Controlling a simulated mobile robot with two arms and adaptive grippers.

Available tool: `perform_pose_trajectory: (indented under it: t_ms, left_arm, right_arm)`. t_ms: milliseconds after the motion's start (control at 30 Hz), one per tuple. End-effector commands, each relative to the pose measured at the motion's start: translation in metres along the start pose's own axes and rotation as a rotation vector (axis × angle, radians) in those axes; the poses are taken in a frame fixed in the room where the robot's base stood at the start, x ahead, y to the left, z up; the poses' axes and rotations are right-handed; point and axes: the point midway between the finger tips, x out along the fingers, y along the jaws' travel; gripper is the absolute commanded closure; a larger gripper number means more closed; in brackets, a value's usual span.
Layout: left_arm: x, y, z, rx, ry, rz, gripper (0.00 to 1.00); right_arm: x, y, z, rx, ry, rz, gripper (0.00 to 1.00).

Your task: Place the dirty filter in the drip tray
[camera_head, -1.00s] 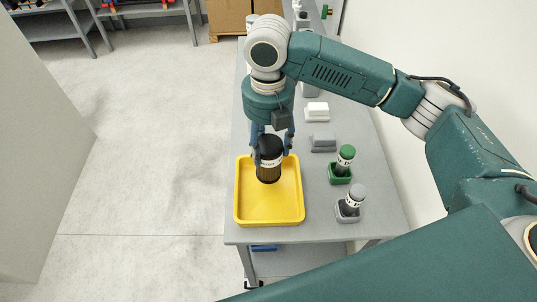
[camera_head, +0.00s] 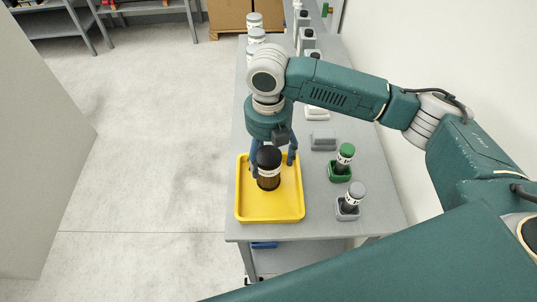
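The dirty filter (camera_head: 268,178), a dark brown cylinder with a black top and a white label band, stands upright in the yellow drip tray (camera_head: 256,212), towards its far half. My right gripper (camera_head: 273,170) points down over the far part of the tray. Its blue fingers are spread on either side of the filter, with a visible gap on the right; it looks open. The contact on the left side is hard to tell. My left gripper is not in view.
A green holder (camera_head: 340,176) and a grey holder (camera_head: 347,214), each with a capped bottle, stand right of the tray. Grey (camera_head: 322,144) and white blocks lie behind them. Several white-labelled containers (camera_head: 255,22) stand at the table's far end.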

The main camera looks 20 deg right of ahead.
Motion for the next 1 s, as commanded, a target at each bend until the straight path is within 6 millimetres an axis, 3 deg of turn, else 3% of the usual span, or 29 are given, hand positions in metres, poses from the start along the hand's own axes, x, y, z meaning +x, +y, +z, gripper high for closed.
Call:
perform_pose_trajectory:
  t_ms: [233,367,800,1000]
  left_arm:
    - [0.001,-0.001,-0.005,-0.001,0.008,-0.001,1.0]
    - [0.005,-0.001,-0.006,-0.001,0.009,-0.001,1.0]
    - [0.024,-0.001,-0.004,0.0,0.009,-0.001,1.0]
    - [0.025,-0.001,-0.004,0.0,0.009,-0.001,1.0]
  right_arm:
    - [-0.002,0.0,0.0,0.0,-0.001,0.001,0.28]
    - [-0.014,0.001,0.001,-0.001,-0.002,0.003,0.28]
    - [-0.102,0.001,0.001,0.0,-0.003,0.003,0.28]
    - [-0.12,0.001,0.0,0.0,0.0,0.001,0.28]
